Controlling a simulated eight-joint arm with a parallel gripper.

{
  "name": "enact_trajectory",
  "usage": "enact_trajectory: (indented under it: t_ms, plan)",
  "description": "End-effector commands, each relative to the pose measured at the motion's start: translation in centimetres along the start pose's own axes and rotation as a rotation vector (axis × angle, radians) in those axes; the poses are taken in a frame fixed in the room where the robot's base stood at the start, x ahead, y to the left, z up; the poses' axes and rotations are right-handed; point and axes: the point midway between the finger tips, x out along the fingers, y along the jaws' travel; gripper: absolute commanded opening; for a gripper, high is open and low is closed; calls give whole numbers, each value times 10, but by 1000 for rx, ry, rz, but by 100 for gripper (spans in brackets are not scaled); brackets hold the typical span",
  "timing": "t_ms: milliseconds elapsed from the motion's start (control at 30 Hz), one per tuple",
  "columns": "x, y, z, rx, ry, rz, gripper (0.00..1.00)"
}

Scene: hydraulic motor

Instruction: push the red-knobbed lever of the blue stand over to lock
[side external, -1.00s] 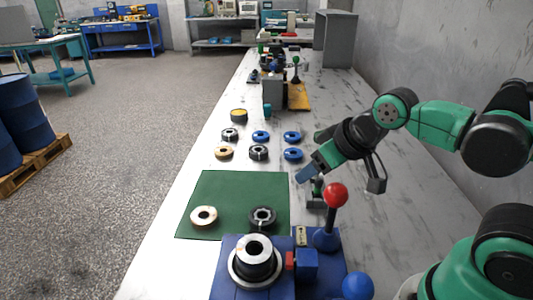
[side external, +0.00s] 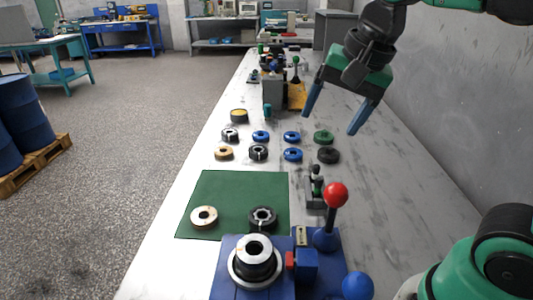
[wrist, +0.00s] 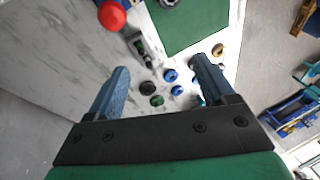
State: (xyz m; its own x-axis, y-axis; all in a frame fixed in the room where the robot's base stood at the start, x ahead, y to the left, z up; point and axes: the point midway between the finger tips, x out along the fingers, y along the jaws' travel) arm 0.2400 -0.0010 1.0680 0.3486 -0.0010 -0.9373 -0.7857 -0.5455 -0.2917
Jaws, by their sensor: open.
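The blue stand (side external: 228,285) is at the bottom of the side view, with a dark collar and a metal ring (side external: 253,250) on it. Its lever has a red knob (side external: 336,195) on a dark shaft that stands nearly upright at the stand's right side. The red knob also shows at the top left of the wrist view (wrist: 112,15). My gripper (side external: 331,124) is open and empty, its blue fingers pointing down. It is high above the bench, beyond the lever and well apart from it. In the wrist view its fingers (wrist: 163,78) are spread wide.
A green mat (side external: 235,190) with two rings lies left of the lever. A small dark fixture (side external: 315,190) stands just behind the knob. Several rings (side external: 292,155) lie farther back. A blue ball (side external: 357,286) is at the lower right. The bench right of the rings is clear.

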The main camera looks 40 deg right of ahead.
Motion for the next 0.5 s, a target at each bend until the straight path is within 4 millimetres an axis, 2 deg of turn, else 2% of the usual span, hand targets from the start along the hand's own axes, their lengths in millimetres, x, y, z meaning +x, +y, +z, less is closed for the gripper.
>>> enact_trajectory:
  t_ms: [100, 300, 433, 500]
  plan:
    - [-3, 6, 3, 401, -40, 101, 76]
    - [-10, 15, 9, 1042, -16, 292, 76]
    - [-14, 19, 12, 1360, 43, 392, 76]
    - [6, 26, 16, 1352, 41, 388, 76]
